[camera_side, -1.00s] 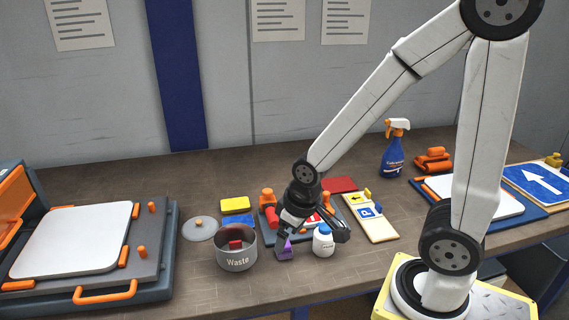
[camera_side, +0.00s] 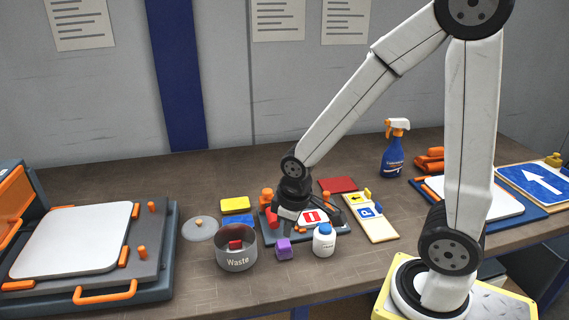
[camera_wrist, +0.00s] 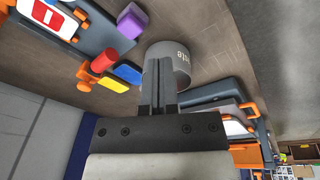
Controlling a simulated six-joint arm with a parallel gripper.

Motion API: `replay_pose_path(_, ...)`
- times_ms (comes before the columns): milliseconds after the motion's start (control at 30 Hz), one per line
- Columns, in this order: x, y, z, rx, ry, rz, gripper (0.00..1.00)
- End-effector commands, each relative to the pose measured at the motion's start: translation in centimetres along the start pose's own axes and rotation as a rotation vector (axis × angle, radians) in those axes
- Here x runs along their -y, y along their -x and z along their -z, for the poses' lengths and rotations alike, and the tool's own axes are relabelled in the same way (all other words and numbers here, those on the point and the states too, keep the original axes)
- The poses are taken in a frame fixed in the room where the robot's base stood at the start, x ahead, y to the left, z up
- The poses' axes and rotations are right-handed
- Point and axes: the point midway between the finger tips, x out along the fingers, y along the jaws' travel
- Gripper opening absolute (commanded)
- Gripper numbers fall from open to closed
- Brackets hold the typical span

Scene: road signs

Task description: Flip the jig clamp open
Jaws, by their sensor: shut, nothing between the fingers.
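The jig (camera_side: 318,231) is a dark blue-grey plate holding a small sign with a red face and white bar (camera_side: 310,217). The clamp's red handle (camera_side: 272,217) stands out at the jig's left end beside an orange part (camera_side: 266,196). In the wrist view the red handle (camera_wrist: 103,60) shows left of my gripper (camera_wrist: 157,62), apart from it in the picture. My gripper's fingers are together and empty. In the side view my dark wrist (camera_side: 293,190) is over the jig and covers part of it; the fingertips are hard to make out there, so contact with the handle is unclear.
A grey Waste pot (camera_side: 236,258) holding a red piece, a purple block (camera_side: 284,249) and a white bottle (camera_side: 324,241) stand in front of the jig. Yellow (camera_side: 235,204) and blue (camera_side: 238,220) blocks lie left. A sign board (camera_side: 370,218) lies right.

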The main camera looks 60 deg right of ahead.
Motion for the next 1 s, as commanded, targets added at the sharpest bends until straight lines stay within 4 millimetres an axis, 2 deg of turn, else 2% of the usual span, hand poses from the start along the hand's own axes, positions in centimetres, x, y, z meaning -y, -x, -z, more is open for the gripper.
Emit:
replay_pose_path(267,-5.1,-1.3,1.8,0.193,0.392,-0.088,0.0)
replay_pose_path(500,-10.9,-2.2,3.2,0.412,0.74,-0.157,0.0)
replay_pose_path(700,-15.1,-2.5,4.0,0.58,0.95,-0.19,0.0)
replay_pose_path(833,-16.7,-2.6,4.4,0.649,1.027,-0.2,0.0)
replay_pose_path(1000,-17.5,-2.5,4.6,0.686,1.065,-0.205,0.0)
